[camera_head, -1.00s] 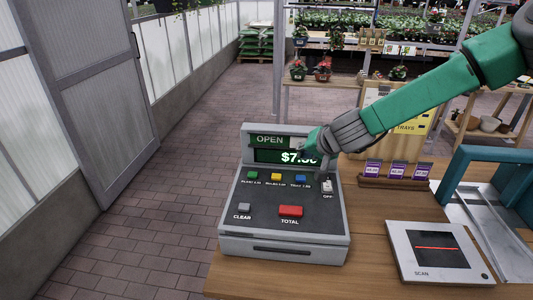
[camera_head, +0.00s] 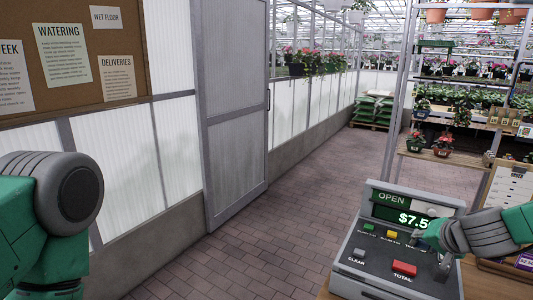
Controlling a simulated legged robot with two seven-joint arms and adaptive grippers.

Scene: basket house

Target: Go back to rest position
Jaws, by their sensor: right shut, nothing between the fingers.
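My right gripper (camera_head: 434,240) is shut and empty. It reaches in from the right, over the right part of the cash register (camera_head: 365,264), in front of its display. I cannot tell whether it touches the register. The blue button and OFF switch are hidden or unclear. A part of my left arm fills the lower left; its gripper is out of frame.
The register stands on a wooden counter (camera_head: 490,281) at the lower right. A grey sliding door (camera_head: 236,130) and a notice board (camera_head: 112,45) are on the left. Plant shelves (camera_head: 460,95) stand at the back right. The brick floor (camera_head: 275,245) between is clear.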

